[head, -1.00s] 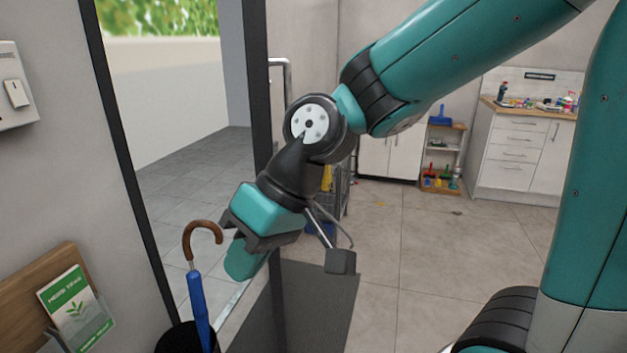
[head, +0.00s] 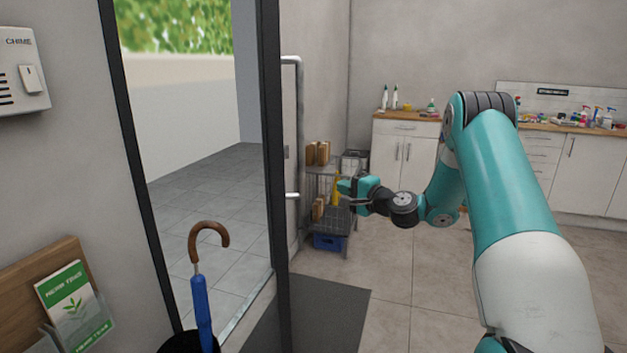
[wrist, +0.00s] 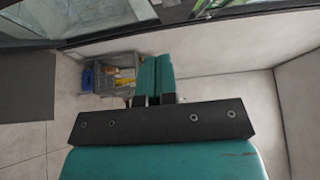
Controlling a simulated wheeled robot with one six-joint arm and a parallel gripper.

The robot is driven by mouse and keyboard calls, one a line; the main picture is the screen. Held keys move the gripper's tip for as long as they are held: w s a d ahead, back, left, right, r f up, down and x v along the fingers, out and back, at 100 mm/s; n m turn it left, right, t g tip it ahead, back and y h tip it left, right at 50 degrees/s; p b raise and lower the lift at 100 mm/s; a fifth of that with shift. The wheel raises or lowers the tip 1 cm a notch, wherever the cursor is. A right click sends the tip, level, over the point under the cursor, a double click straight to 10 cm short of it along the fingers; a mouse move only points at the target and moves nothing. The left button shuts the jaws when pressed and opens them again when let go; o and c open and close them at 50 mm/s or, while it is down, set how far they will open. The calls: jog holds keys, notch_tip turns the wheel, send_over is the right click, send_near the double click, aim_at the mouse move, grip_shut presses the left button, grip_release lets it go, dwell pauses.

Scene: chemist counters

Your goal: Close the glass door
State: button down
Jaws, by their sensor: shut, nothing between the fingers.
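The glass door stands open in the head view, seen nearly edge-on as a tall dark frame edge (head: 274,180). A chrome pull handle (head: 298,120) stands out on its right side. The doorway to its left is clear to the paved floor outside. My gripper (head: 343,187) is shut and empty, to the right of the door edge and handle in the picture, in front of the wire cart. I see a gap between it and the handle in the picture. In the wrist view the shut fingers (wrist: 155,99) show, with a dark frame and glass along the top.
A wire cart (head: 328,222) with boxes and a blue crate stands behind my gripper. An umbrella (head: 202,300) in a black stand is at the front left. A dark mat (head: 320,315) lies by the door. Counters line the back wall; the tiled floor between is clear.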

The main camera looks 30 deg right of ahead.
jog(key=w+a+p, duration=0.2)
jog(key=w+a, duration=0.2)
jog(key=w, duration=0.4)
jog(key=shift+w+a+p, duration=0.2)
jog(key=shift+w+p, duration=0.05)
jog(key=shift+p, duration=0.05)
jog(key=shift+a, duration=0.1)
